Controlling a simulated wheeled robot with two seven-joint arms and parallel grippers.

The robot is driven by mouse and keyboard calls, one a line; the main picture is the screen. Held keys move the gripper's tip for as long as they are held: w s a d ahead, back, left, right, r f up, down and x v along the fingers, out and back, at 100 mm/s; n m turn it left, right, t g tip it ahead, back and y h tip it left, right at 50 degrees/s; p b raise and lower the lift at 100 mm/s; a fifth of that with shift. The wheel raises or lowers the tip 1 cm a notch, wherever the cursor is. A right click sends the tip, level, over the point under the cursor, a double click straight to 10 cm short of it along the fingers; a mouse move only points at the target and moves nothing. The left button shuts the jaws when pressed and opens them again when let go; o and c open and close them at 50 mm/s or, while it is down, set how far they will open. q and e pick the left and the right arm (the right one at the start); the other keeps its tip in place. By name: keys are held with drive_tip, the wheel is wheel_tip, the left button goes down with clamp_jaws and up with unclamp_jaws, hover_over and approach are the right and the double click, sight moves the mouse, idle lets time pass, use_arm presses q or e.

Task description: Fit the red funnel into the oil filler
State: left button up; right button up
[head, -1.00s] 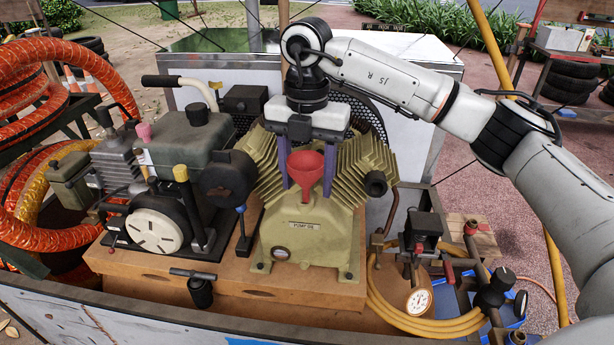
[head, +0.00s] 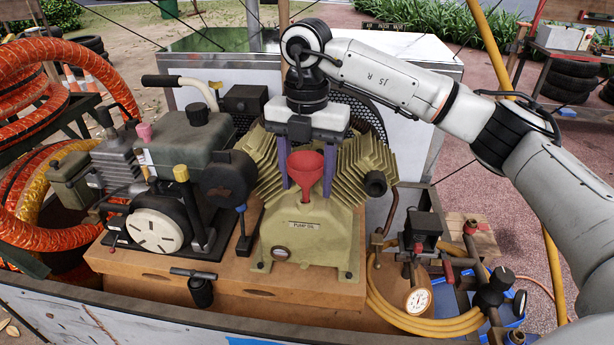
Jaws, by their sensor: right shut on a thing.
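The red funnel (head: 306,170) is upright in front of the olive-green compressor pump (head: 318,236), wide mouth up, with its narrow stem pointing down at the pump's front. My right gripper (head: 305,172) reaches down from above with its two purple fingers on either side of the funnel's cone, shut on it. The stem's lower end is just above the label reading "PUMP OIL". I cannot tell whether the stem tip is inside the oil filler; the filler opening itself is not clearly visible. My left gripper is not in view.
A small engine (head: 165,190) with a dark tank stands left of the pump on the same wooden base (head: 230,275). Orange hoses (head: 50,236) are coiled at the far left. A gauge (head: 418,301), yellow hose and valves sit at the lower right.

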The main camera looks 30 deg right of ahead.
sight(306, 199)
drive_tip(key=shift+f, duration=0.2)
drive_tip(key=shift+f+b, duration=0.85)
drive_tip(key=shift+f, duration=0.45)
drive_tip(key=shift+r+p, duration=1.25)
drive_tip(key=shift+r, duration=0.4)
drive_tip(key=shift+a, duration=0.15)
idle(0.5)
drive_tip(key=shift+f, duration=0.25)
drive_tip(key=shift+f+b, duration=0.75)
drive_tip(key=shift+f, duration=0.65)
drive_tip(key=o, duration=1.1)
